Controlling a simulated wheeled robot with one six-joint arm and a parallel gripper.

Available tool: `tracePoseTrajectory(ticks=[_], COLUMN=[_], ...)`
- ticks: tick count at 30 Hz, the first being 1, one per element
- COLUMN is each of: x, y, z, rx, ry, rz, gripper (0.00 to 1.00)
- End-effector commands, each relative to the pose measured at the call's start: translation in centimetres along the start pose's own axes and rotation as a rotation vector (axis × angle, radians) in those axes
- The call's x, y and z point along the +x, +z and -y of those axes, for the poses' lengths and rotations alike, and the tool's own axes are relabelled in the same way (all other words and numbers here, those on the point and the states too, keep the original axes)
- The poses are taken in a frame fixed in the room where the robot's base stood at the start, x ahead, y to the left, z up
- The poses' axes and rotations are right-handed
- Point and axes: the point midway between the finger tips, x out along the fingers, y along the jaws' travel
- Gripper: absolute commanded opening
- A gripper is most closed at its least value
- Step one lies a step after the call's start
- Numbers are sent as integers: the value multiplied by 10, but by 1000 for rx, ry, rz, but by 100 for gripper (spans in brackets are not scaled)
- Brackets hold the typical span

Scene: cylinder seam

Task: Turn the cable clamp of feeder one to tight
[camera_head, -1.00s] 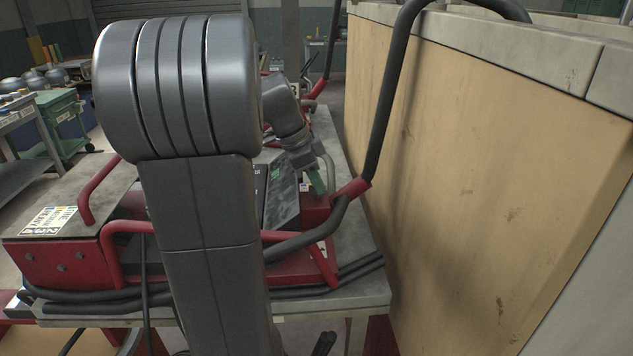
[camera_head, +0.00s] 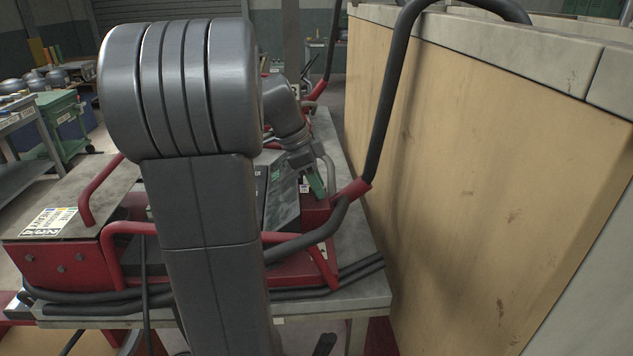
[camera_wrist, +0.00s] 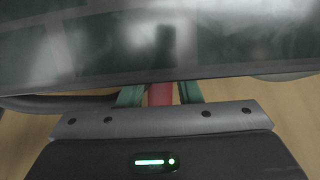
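My gripper (camera_head: 318,186) is beside the dark sloped panel of the red machine on the bench, its green fingers pointing down. In the wrist view the two green fingers of my gripper (camera_wrist: 160,92) are apart. A red part (camera_wrist: 160,95) shows between them, with a narrow gap on each side. The fingertips are hidden behind the dark panel edge (camera_wrist: 150,72). I cannot tell whether the red part is the cable clamp of feeder one. In the head view a black cable meets a red sleeve (camera_head: 351,191) just right of my gripper. No clamp position mark is readable.
The red machine (camera_head: 65,262) with tube handles sits on a grey bench (camera_head: 362,290). A tall tan-sided block (camera_head: 500,190) stands close on the right. Black cables (camera_head: 330,282) cross the bench front. My own arm hides much of the middle.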

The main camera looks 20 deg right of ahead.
Motion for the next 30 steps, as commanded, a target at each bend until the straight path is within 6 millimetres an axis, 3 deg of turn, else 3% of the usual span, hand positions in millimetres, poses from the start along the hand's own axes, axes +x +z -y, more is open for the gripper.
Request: tracePoseTrajectory(ticks=[8, 21, 30], x=[-14, -109, -137], y=[0, 0, 0], z=[1, 1, 0], rx=[-1, -1, 0], ry=[-4, -4, 0], rz=[0, 1, 0], gripper=[31, 31, 31])
